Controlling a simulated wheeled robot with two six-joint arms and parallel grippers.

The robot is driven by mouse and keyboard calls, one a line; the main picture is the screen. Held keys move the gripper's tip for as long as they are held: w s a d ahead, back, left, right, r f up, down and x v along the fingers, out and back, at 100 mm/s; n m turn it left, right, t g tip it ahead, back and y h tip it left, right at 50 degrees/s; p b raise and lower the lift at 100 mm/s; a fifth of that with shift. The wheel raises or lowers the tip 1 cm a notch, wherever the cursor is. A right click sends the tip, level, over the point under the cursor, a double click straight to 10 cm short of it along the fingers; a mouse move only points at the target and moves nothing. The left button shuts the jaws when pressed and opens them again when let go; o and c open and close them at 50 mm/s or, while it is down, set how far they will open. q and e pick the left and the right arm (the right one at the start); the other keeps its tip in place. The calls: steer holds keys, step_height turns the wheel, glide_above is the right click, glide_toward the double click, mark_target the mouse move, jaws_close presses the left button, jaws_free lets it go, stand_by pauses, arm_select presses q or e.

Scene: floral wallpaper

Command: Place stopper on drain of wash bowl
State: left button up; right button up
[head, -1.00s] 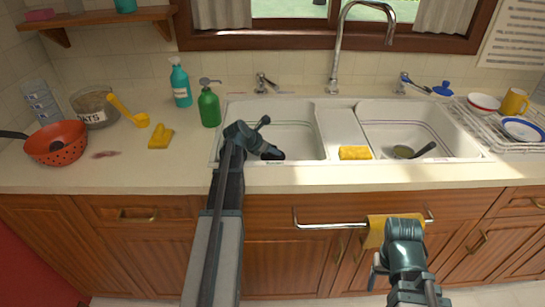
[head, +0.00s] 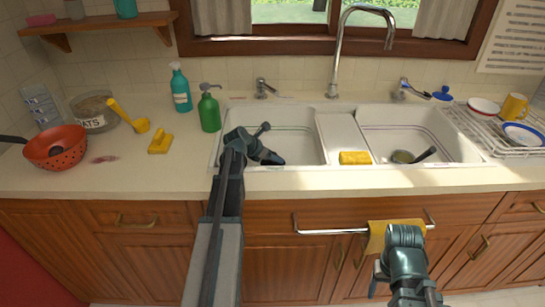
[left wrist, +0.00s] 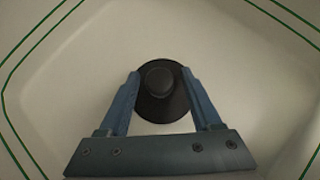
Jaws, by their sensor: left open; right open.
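A black round stopper (left wrist: 160,91) with a raised knob is at the bottom of the white left wash bowl (head: 296,138). In the left wrist view it lies between the two blue fingers of my left gripper (left wrist: 160,95), which is open around it. The stopper hides whatever is under it, so I cannot tell whether it covers the drain. In the head view my left gripper (head: 268,155) reaches down into the left bowl. My right gripper (head: 408,282) is open and empty in front of the cabinets, below the counter edge.
A yellow sponge (head: 354,157) lies at the sink's front rim between the bowls. The right bowl (head: 432,139) holds a ladle-like utensil (head: 408,156). A green soap bottle (head: 209,110) stands left of the sink. A towel bar (head: 320,230) with a yellow cloth crosses the cabinet front.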

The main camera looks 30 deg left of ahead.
arm_select(q)
steer(key=p+v, duration=0.8)
steer(key=v, duration=0.4)
steer(key=shift+r, duration=0.1)
